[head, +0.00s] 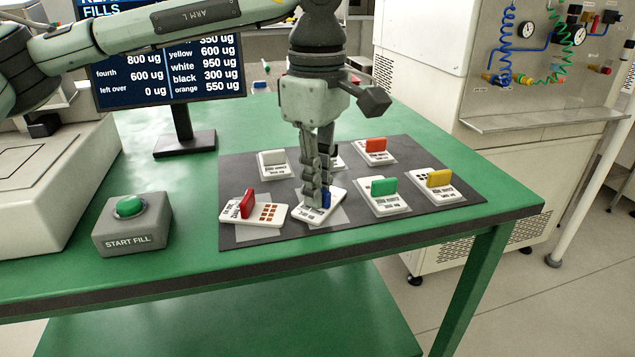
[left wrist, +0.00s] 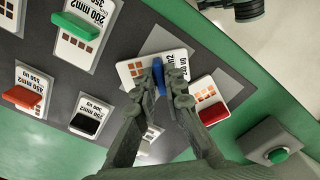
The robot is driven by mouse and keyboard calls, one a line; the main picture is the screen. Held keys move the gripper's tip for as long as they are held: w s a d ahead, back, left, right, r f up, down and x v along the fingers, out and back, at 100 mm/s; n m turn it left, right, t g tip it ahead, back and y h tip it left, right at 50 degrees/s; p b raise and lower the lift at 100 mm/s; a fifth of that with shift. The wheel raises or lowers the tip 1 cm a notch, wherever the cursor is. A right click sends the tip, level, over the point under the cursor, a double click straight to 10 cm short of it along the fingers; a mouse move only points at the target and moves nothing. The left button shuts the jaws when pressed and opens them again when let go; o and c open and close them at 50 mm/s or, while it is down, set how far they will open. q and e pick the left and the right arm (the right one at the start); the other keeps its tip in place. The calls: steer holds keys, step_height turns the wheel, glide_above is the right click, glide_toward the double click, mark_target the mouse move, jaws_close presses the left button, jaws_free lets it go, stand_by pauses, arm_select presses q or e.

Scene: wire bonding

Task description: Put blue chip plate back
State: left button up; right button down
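The blue chip plate (head: 309,214) is a white plate with a blue upright handle, near the front middle of the dark mat. It lies turned at an angle over a lighter grey rectangle, which shows past its edges. My left gripper (head: 318,199) points down over it, with its fingers closed on both sides of the blue handle. In the left wrist view the blue handle (left wrist: 158,78) sits between the fingertips, and the plate appears at or very near mat level. The fingers hide part of the plate. My right gripper is not in view.
Plates with red (head: 247,204), green (head: 384,186), yellow (head: 439,178), orange (head: 376,145) and white (head: 272,158) handles surround it on the mat (head: 250,239); a black-handled one (left wrist: 86,123) is behind. The start-fill button box (head: 133,224) and a screen stand left.

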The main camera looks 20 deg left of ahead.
arm_select(q)
steer(key=o, duration=0.3)
steer(key=shift+o, duration=0.2)
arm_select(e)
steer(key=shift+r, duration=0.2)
arm_select(q)
steer(key=shift+r, duration=0.1)
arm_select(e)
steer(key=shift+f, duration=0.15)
arm_select(q)
steer(key=shift+r, duration=0.65)
step_height(320, 180, up, 11)
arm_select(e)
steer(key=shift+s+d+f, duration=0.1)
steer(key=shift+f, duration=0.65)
